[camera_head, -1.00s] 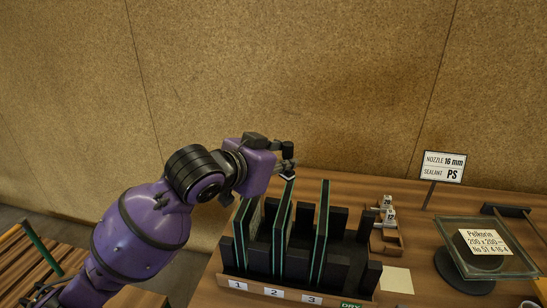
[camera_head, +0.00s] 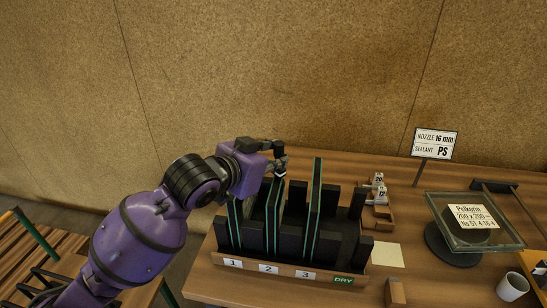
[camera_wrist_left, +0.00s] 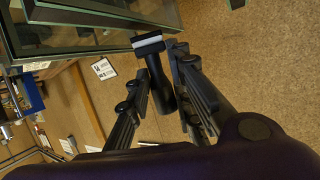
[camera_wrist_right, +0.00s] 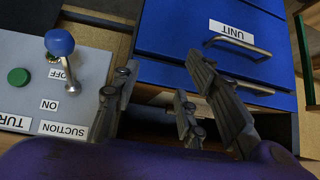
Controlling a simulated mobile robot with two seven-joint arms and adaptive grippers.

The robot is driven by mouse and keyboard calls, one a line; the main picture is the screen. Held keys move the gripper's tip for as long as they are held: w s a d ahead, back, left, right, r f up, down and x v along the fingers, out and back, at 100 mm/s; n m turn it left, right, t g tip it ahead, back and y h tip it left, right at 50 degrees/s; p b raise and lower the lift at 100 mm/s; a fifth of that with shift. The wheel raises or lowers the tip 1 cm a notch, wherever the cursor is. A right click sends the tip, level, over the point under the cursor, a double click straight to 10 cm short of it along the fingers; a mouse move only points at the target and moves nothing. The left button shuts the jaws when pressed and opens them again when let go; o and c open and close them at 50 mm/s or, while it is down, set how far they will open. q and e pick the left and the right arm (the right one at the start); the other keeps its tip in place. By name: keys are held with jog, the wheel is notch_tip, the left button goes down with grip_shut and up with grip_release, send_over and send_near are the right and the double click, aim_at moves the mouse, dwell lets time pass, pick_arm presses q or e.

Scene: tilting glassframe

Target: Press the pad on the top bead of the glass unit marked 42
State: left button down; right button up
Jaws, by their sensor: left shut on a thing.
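Three dark upright glass units with green edges stand in a black slotted rack: one in slot 1 (camera_head: 235,226), one in slot 2 (camera_head: 273,222), one in slot 3 (camera_head: 314,205). I cannot make out a 42 on any of them. My left gripper (camera_head: 279,152) is shut on the handle of a black tool with a flat, white-striped head (camera_wrist_left: 148,42). The tool head is at the top of the slot 2 unit; I cannot tell whether it touches. Large glass edges (camera_wrist_left: 85,45) show close beside it in the left wrist view. My right gripper (camera_wrist_right: 160,70) is open and empty.
Blue drawers (camera_wrist_right: 200,45) and a suction panel (camera_wrist_right: 40,90) are near my right gripper.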

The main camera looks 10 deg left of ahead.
pick_arm(q)
jog(key=shift+f, duration=0.65)
dwell(1.2)
jog(key=shift+r, duration=0.1)
jog(key=shift+r, duration=3.55)
